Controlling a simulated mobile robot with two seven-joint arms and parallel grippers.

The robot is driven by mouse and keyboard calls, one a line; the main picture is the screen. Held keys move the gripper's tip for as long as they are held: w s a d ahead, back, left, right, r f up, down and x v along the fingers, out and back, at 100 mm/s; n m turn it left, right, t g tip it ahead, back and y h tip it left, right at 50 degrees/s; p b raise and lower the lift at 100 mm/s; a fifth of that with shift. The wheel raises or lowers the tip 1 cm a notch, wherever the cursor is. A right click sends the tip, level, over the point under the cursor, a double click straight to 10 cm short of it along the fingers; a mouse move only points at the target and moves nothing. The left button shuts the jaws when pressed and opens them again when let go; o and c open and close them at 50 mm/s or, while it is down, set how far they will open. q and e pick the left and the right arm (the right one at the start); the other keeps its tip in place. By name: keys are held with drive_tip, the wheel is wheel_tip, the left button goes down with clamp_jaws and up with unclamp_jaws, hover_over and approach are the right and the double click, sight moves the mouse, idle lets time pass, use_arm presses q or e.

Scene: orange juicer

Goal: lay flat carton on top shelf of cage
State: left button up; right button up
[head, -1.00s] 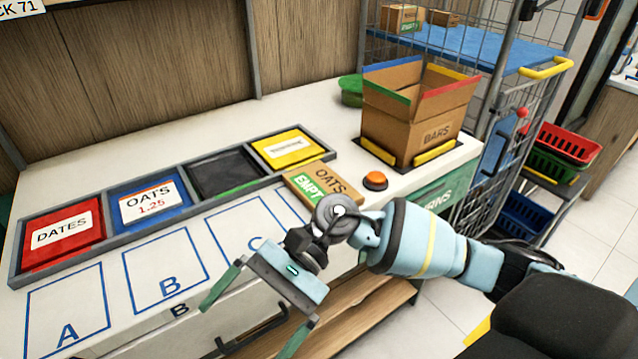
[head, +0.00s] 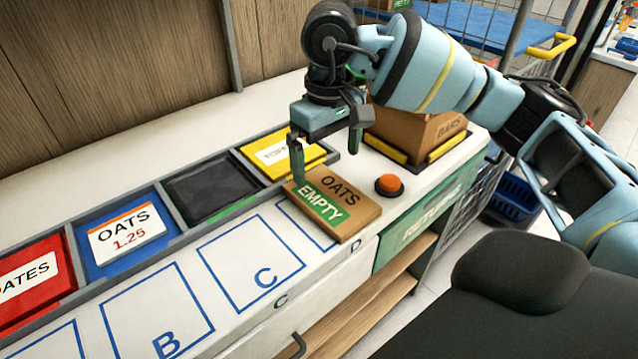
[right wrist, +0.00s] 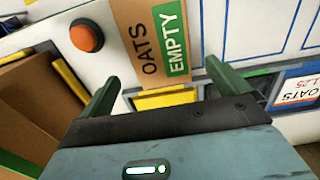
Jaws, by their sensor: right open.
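The flat carton (head: 334,202), brown with "OATS" and a green "EMPTY" label, lies on the counter over the D outline. My right gripper (head: 327,163) is open and empty above the carton's far edge, its fingers pointing down. In the right wrist view the open fingers (right wrist: 157,82) stand apart, with the carton (right wrist: 152,40) beyond them. The cage (head: 490,28) stands at the back right; its blue top shelf (head: 470,20) shows partly, and my arm hides some of it. My left gripper is not in view.
An orange button (head: 389,185) sits right of the carton. The open BARS box (head: 425,130) stands behind it, partly hidden by my arm. A tray row holds the red DATES bin (head: 30,275), blue OATS bin (head: 122,235), an empty black bin (head: 210,185) and a yellow bin (head: 285,155).

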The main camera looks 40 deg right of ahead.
sight(331, 195)
drive_tip(key=shift+s+f, duration=0.25)
drive_tip(key=shift+f, duration=1.3)
drive_tip(key=f, duration=0.3)
drive_tip(key=shift+d+f+p, duration=0.15)
drive_tip(key=shift+d+p, duration=0.05)
drive_tip(key=shift+p, duration=0.1)
drive_tip(key=shift+f, duration=0.7)
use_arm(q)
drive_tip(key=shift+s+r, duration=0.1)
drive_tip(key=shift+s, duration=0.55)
use_arm(e)
drive_tip(key=shift+c, duration=0.3)
drive_tip(key=shift+c, duration=1.1)
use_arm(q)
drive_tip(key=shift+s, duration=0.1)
use_arm(e)
drive_tip(key=c, duration=0.7)
